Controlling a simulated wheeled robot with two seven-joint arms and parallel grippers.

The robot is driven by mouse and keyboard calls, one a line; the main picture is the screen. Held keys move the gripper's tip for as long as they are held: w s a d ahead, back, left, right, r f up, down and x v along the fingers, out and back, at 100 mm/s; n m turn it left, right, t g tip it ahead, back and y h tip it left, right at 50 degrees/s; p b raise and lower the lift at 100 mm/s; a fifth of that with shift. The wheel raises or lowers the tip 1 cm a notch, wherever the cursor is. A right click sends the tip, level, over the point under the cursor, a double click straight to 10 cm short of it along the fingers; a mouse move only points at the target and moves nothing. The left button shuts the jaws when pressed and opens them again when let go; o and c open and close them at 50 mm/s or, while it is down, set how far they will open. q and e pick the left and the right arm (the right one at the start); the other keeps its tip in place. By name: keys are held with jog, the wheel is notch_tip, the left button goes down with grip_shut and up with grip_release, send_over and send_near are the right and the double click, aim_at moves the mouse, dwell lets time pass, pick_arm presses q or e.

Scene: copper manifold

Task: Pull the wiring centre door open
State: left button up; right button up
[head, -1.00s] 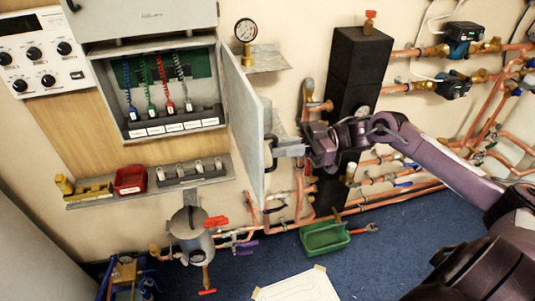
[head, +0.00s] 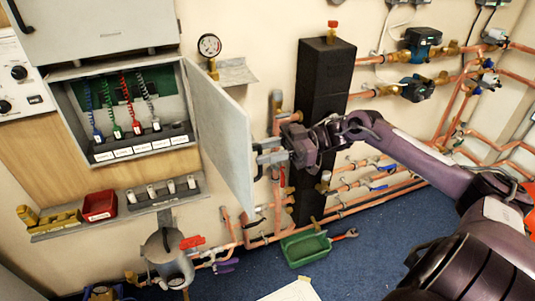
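The wiring centre door (head: 222,130) is a pale grey panel hinged at the right side of the wiring centre (head: 130,105). It stands swung well open, with its inner face turned towards me. Its dark handle (head: 259,172) shows just past the door's free edge, mostly hidden by the door and fingers. My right gripper (head: 267,152) is at this handle, its fingers reaching in from the right, and appears shut on it. The exact contact is too small to see clearly. My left gripper is not in view.
A green tray (head: 305,248) lies on the blue floor; a steel vessel (head: 165,255) is below the wiring centre.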

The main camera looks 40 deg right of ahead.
jog(key=shift+s+f, duration=0.15)
jog(key=b+v, duration=0.2)
jog(key=v, duration=0.5)
jog(key=shift+d, duration=0.35)
jog(key=shift+s, duration=0.1)
